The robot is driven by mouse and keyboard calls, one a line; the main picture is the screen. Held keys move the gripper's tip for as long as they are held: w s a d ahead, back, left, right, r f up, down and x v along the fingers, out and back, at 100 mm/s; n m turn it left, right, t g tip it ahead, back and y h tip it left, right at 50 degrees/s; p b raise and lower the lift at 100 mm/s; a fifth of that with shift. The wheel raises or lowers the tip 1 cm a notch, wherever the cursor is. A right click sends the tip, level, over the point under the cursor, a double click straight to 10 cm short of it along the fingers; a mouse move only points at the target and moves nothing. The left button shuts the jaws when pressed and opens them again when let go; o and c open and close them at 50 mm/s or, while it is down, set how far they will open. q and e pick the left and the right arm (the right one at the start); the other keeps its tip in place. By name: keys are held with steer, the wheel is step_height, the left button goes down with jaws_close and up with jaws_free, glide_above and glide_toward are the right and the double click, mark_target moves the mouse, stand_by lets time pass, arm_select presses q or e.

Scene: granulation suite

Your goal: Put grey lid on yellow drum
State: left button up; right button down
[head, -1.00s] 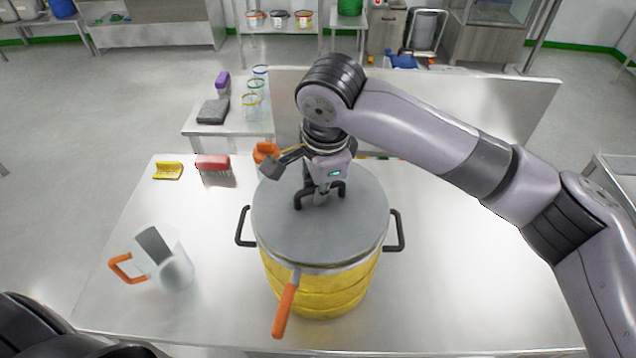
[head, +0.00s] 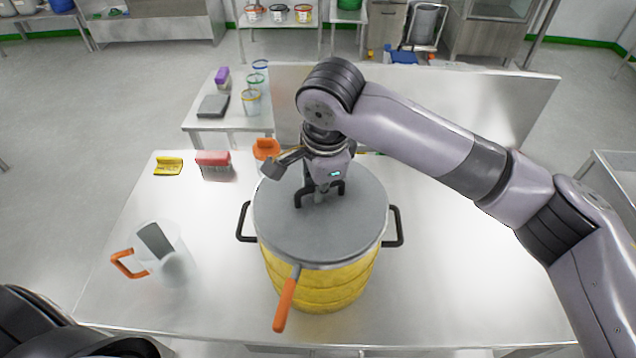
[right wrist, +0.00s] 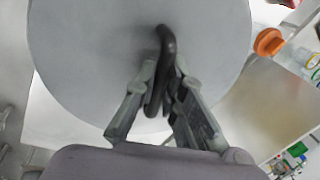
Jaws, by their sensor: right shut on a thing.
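The grey lid (head: 300,232) lies over the top of the yellow drum (head: 322,288) in the head view, covering its mouth. Whether it is fully seated all round I cannot tell. My right gripper (head: 320,194) is above the lid, shut on its black handle. The right wrist view shows the lid (right wrist: 90,50) filling much of the picture and the handle (right wrist: 166,45) between the fingers of my right gripper (right wrist: 163,85). The drum has black side handles. The fingers of my left gripper are not in view.
A tool with an orange handle (head: 285,303) sticks out at the drum's front rim. A clear jug (head: 170,262) stands at left. A red brush (head: 213,159) and yellow scraper (head: 168,166) lie at back left. The table's right side (head: 460,270) is clear.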

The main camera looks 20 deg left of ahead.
mark_target(322, 210)
steer(key=c, duration=1.6)
jaws_free()
step_height(322, 210, up, 12)
steer(key=s+d, duration=0.1)
steer(key=shift+s+d, duration=0.2)
steer(key=shift+s, duration=0.2)
steer(key=shift+s+f, duration=0.1)
steer(key=shift+f, duration=0.1)
